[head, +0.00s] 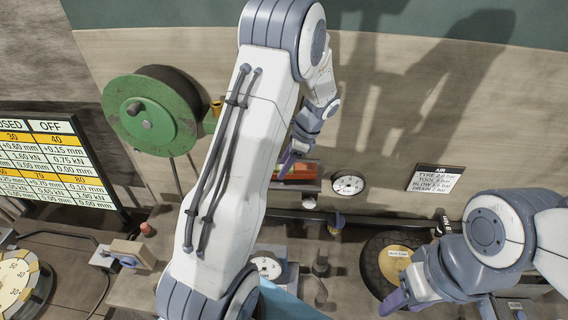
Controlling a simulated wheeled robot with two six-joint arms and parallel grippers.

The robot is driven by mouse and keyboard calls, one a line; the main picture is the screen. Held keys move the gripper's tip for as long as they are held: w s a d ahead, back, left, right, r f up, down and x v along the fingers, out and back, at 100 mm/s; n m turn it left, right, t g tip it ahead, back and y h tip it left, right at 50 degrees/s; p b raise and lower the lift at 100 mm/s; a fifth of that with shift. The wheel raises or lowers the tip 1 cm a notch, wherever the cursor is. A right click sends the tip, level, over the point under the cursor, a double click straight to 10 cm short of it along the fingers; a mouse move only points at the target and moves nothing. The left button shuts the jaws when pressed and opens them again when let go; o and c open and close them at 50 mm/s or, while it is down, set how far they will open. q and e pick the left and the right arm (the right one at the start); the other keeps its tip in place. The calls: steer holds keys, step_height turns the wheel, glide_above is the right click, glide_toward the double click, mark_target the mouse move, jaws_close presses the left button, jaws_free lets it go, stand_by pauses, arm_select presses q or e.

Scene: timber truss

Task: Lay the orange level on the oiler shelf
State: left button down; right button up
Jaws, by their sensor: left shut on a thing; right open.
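The orange level (302,170) is a small orange-red bar near the wall, in the middle of the head view. My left gripper (288,162) is shut on it, at its left part. A small grey shelf (296,187) shows just under the level. I take it to be the oiler shelf. I cannot tell whether the level touches it. My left arm hides the shelf's left side. My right gripper (395,301) is open and empty at the lower right, in front of a black round tyre-like thing (372,268).
A round gauge (349,185) and an air sign (435,178) are on the wall right of the shelf. A green reel (150,112) hangs at the left. A dark pipe (375,221) runs below. A second gauge (267,267) and several fittings stand lower down.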

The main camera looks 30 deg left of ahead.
arm_select(q)
steer(key=shift+f, duration=0.5)
stand_by(0.3)
steer(key=shift+c, duration=2.1)
jaws_free()
